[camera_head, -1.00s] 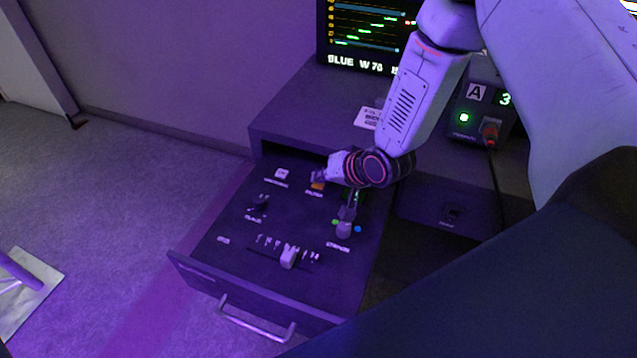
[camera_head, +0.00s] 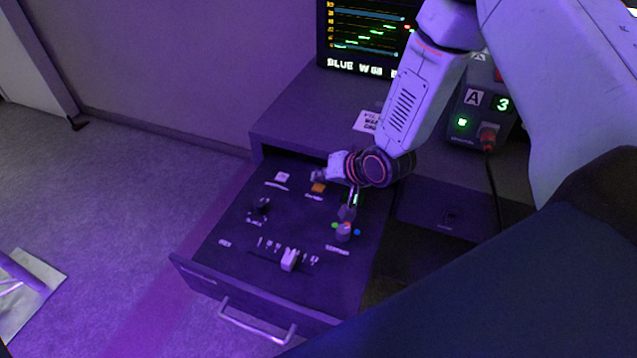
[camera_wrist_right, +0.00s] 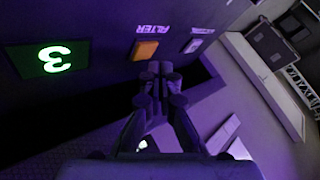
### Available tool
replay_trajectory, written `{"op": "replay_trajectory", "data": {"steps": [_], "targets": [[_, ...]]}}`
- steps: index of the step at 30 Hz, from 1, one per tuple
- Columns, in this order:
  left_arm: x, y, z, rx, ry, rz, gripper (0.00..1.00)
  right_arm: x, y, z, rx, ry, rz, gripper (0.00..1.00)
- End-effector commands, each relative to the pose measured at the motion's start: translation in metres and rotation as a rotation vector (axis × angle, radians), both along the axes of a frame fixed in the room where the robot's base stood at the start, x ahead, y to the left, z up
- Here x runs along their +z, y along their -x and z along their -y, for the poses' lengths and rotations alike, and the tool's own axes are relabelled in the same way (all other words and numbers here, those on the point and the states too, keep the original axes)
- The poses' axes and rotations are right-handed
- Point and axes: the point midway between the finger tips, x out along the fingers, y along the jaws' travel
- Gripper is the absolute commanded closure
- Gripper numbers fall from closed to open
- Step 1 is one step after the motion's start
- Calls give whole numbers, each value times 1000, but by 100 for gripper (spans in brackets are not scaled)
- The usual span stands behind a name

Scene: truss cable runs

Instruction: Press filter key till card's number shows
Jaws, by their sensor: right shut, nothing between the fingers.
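The orange filter key (camera_head: 318,188) sits on the dark panel of the pulled-out drawer (camera_head: 225,268). My right gripper (camera_head: 318,176) is shut and empty, its fingertips just behind the key and seemingly a little above it. In the right wrist view the fingertips (camera_wrist_right: 158,68) are close to the orange key (camera_wrist_right: 145,50), which shows uncovered beside its label. A green display (camera_wrist_right: 50,60) on the panel reads 3. My left gripper is out of view.
A white key (camera_head: 282,177), a dark knob (camera_head: 260,207), a grey knob (camera_head: 343,232) and a slider (camera_head: 289,259) are on the panel. A monitor (camera_head: 365,40) stands behind. A box (camera_head: 480,120) marked A shows 3, with a plugged cable.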

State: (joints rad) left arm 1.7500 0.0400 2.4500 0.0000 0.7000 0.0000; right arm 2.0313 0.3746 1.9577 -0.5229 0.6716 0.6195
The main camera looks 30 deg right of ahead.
Motion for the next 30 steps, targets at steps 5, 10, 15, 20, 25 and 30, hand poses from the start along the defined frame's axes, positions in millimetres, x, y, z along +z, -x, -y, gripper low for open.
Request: {"op": "replay_trajectory", "data": {"steps": [5,10,15,20,25,30], "targets": [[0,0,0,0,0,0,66,0,0,0,0,0,0,100],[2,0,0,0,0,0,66,2,0,0,0,0,0,100],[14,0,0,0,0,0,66,16,0,0,-1,0,1,100],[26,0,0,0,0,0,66,30,0,0,0,0,0,100],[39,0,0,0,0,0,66,44,0,0,-1,-1,0,100],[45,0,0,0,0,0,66,51,0,0,-1,-1,0,100]]}}
